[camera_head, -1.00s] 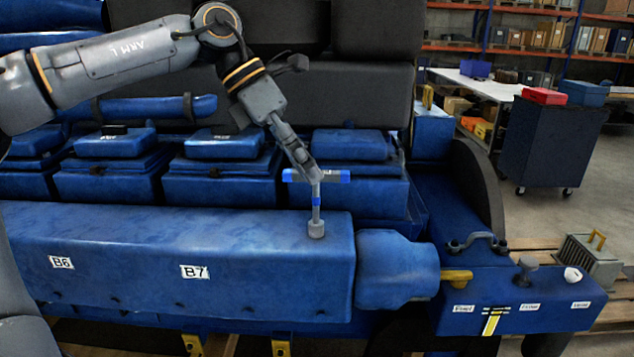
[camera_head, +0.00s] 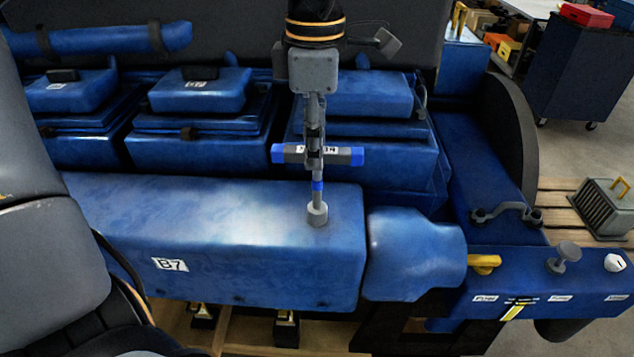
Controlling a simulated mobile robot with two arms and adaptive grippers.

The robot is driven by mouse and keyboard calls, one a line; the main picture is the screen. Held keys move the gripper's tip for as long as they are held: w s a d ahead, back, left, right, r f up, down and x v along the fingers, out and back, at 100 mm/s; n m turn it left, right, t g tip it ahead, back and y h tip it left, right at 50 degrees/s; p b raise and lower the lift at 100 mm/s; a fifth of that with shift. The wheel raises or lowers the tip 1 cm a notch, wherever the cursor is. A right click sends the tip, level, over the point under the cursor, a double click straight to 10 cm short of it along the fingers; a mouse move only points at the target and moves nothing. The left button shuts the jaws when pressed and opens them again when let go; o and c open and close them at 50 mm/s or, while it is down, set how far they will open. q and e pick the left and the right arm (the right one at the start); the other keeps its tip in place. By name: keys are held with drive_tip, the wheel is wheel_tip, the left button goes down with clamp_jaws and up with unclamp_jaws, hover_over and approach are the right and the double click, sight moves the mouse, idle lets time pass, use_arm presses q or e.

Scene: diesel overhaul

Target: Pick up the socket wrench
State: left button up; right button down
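The socket wrench (camera_head: 345,155) is a T-shaped tool with a dark grey crossbar, blue ends and a white label. Its stem runs down past a blue band to a grey socket at the bottom. The wrench is upright over the right end of the long blue engine block marked B7 (camera_head: 240,235). I cannot tell whether the socket touches the block. My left gripper (camera_head: 315,150) comes from above and appears shut on the middle of the crossbar, hiding part of the label. My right gripper is not in view.
Blue covers (camera_head: 200,90) with raised edges stand behind the wrench. To the right are a rounded blue housing (camera_head: 415,255) and a blue panel with a yellow handle (camera_head: 484,262) and a grey knob (camera_head: 565,255). A blue cart (camera_head: 575,75) stands at the back right.

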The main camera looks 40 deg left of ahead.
sight(318, 207)
use_arm(q)
drive_tip(key=f+p, duration=0.1)
drive_tip(key=f, duration=0.2)
drive_tip(key=shift+w, duration=0.2)
wheel_tip(318, 207, down, 4)
drive_tip(key=shift+w+a+r+p, duration=0.1)
drive_tip(key=shift+w+r+p, duration=0.1)
drive_tip(key=shift+p, duration=0.75)
drive_tip(key=shift+f, duration=0.3)
clamp_jaws()
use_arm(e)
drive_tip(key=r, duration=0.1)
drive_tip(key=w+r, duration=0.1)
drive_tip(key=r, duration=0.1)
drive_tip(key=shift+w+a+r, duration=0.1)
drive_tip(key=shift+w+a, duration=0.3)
